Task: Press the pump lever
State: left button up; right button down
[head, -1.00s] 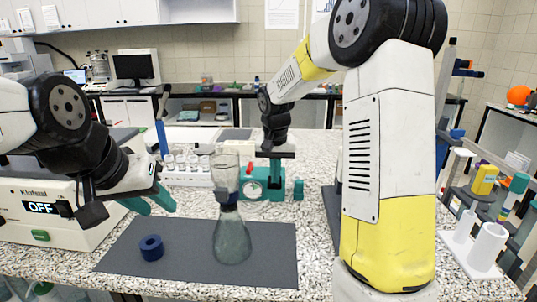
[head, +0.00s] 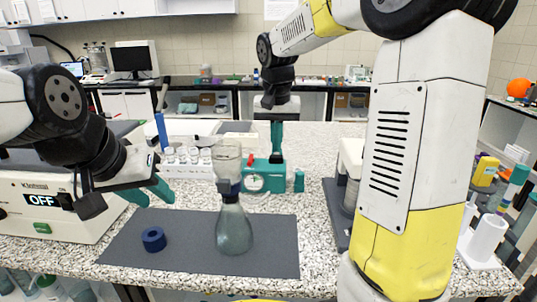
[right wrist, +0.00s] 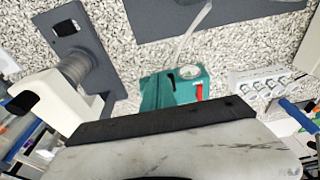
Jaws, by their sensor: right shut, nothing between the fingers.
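The teal pump (head: 264,177) with a round white gauge stands behind the dark mat. It also shows in the right wrist view (right wrist: 157,91), with a red part (right wrist: 199,92) beside the gauge that may be the lever. My right gripper (head: 277,160) points down, shut and empty, with its teal fingertips at the pump's top rear edge. I cannot tell whether they touch it. My left gripper (head: 150,195) is open and empty at the left, over the mat's rear left corner.
A glass flask with a funnel (head: 233,232) and a blue ring (head: 153,239) stand on the dark mat (head: 180,262). A white device (head: 45,208) reading OFF is at left. Several small vials (head: 188,157) are behind. A white-and-grey device (right wrist: 75,95) stands beside the pump.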

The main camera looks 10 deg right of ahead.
jog(key=shift+s+a+r, duration=0.1)
jog(key=shift+s+r, duration=0.3)
jog(key=shift+r, duration=0.25)
jog(key=shift+s+a+r, duration=0.1)
jog(key=shift+s+r, duration=0.25)
jog(key=shift+r, duration=0.3)
jog(key=w+d+r, duration=0.1)
jog(key=w+r, duration=0.5)
jog(key=r, duration=0.1)
jog(key=shift+w+d+r, duration=0.15)
jog(key=shift+w+d, duration=0.05)
jog(key=shift+w, duration=0.2)
send_over(277, 156)
notch_tip(277, 156, down, 12)
jog(key=shift+f, duration=0.1)
jog(key=shift+s+f, duration=0.15)
jog(key=shift+f, duration=0.6)
